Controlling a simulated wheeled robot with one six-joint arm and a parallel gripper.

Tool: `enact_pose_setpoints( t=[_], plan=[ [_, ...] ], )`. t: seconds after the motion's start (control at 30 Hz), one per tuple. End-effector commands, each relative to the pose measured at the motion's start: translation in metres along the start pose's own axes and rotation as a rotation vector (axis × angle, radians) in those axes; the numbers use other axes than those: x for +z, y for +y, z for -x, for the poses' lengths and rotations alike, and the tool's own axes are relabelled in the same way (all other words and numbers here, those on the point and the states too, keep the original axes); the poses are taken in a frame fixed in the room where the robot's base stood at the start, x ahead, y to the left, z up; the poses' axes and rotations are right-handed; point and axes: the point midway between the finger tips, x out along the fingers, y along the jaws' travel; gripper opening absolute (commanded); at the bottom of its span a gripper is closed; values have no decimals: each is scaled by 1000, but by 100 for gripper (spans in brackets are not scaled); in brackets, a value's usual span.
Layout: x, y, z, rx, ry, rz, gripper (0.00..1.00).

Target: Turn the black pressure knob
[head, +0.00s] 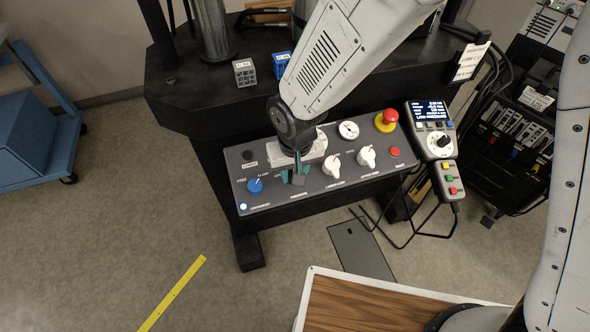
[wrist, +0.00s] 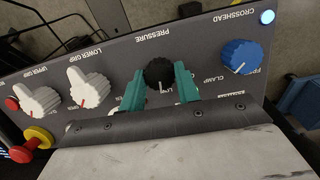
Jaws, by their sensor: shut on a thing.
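The black pressure knob (wrist: 160,73) sits on the grey control panel (head: 238,188) under the upside-down PRESSURE label in the wrist view. My gripper (wrist: 161,86) has teal fingers, one on each side of the knob, and is shut on it. In the head view my gripper (head: 292,178) reaches down onto the panel between the blue knob and the white knobs, and it hides the black knob there. A small light mark shows on the knob's near side in the wrist view.
A blue knob (wrist: 241,57) is beside the black one, with two white knobs (wrist: 88,88) on the other side. A red emergency button (head: 388,117) on yellow is at the panel's far right. A handheld controller (head: 436,140) with a screen hangs to the right.

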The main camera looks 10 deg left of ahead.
Motion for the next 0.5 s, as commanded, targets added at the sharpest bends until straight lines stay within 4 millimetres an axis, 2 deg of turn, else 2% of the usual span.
enact_pose_setpoints(
  t=[0.2,0.5],
  plan=[
    [-1,-1,1,16,3,89,9],
    [-1,-1,1,24,3,129,9]
  ],
)
